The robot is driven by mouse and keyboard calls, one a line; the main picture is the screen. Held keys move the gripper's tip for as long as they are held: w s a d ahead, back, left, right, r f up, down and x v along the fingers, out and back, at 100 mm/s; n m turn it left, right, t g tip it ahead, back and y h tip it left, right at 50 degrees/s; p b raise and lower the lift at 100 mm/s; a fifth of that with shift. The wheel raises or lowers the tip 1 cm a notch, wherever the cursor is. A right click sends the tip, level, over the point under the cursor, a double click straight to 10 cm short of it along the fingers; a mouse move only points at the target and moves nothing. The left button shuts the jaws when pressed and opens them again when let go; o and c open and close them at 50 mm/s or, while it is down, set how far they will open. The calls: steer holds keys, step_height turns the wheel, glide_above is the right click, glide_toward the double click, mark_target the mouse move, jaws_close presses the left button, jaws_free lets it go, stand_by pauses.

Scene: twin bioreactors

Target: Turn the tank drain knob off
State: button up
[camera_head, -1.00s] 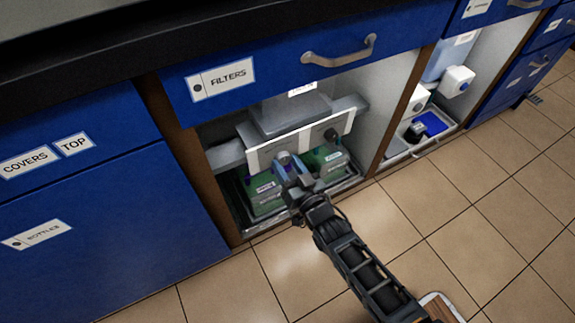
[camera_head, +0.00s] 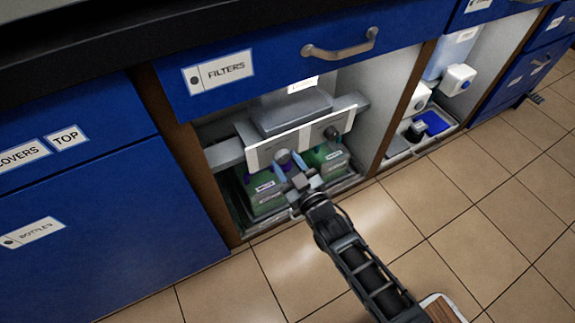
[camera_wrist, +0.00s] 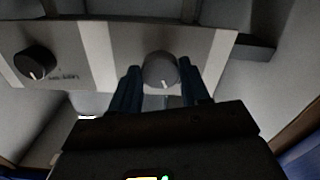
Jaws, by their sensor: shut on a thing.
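The white control panel (camera_head: 300,138) sits inside the open cabinet under the FILTERS drawer. It carries a grey round knob (camera_head: 283,156) and, to its right, a black knob (camera_head: 331,133). My gripper (camera_head: 287,162) reaches in from the front right, with its blue fingers on either side of the grey knob. In the wrist view, the grey knob (camera_wrist: 160,71) is between my fingers, and my gripper (camera_wrist: 160,69) is shut on it. The black knob (camera_wrist: 36,63) is at the left there, with a small label too blurred to read. I cannot read a label at the grey knob.
Green containers (camera_head: 265,196) stand below the panel on both sides of my gripper. The FILTERS drawer (camera_head: 260,75) is closed above. The tiled floor in front (camera_head: 480,215) is clear.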

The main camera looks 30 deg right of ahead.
steer(key=shift+n+b, duration=0.55)
steer(key=shift+n, duration=1.35)
steer(key=o, duration=1.1)
steer(key=shift+c, duration=0.2)
steer(key=s+p, duration=0.2)
steer(key=s, duration=0.5)
steer(key=shift+s, duration=0.4)
